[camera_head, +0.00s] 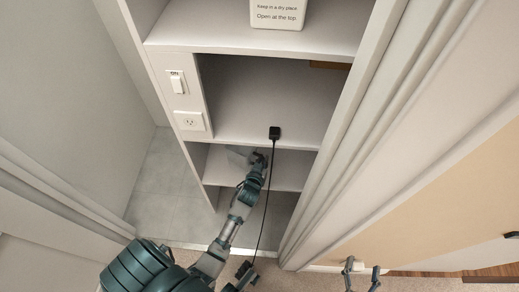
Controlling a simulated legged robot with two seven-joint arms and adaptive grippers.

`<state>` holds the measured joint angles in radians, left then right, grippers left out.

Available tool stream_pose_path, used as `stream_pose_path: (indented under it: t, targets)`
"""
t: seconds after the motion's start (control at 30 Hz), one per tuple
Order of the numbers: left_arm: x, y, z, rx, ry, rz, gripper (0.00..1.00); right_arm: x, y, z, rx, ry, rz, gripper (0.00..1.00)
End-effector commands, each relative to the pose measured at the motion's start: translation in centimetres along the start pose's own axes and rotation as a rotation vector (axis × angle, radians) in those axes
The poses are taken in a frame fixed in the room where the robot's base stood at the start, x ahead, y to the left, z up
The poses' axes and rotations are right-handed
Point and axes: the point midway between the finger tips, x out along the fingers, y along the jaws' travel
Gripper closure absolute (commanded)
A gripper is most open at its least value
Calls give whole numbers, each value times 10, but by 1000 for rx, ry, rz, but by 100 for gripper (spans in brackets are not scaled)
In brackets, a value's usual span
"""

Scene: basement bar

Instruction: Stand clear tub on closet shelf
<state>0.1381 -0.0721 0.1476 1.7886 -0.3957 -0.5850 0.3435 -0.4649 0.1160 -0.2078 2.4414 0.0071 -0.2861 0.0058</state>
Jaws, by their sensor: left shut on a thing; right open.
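My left arm reaches into the closet from below. My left gripper (257,160) is at the lower closet shelf (288,170), shut on a faint, see-through thing that looks like the clear tub (238,156). The tub is in the shelf opening, just left of the fingers. Its outline is hard to make out, and I cannot tell whether its base touches the shelf. My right gripper (362,271) is open and empty at the bottom edge of the view, outside the closet and right of the door frame.
A black plug-like block (274,132) sits at the front edge of the shelf above; its cable hangs down beside my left arm. A white box (278,14) stands on the top shelf. A switch (177,84) and outlet (190,121) are on the left panel. The door frame (345,150) bounds the right.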

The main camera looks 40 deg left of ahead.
Motion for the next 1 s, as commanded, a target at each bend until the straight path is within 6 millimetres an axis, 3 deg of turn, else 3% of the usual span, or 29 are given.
stream_pose_path:
  t: [0.1, 0.3, 0.43, 0.7, 1.0]
  targets:
    - [32, -12, -7, 5, 1, -1, 100, 2, 0, -12, 9, 129, -8, 32]
    - [65, -32, -17, -2, 0, 2, 100, -1, -9, -39, 12, 306, -16, 32]
    - [72, -36, -17, -6, -2, 3, 100, -3, -13, -47, 12, 357, -18, 32]
    - [83, -34, 12, -3, -5, 3, 100, -20, -13, -72, 33, 599, -27, 32]
    - [82, -32, 12, -3, 0, 3, 100, -27, -12, -81, 39, 656, -28, 32]
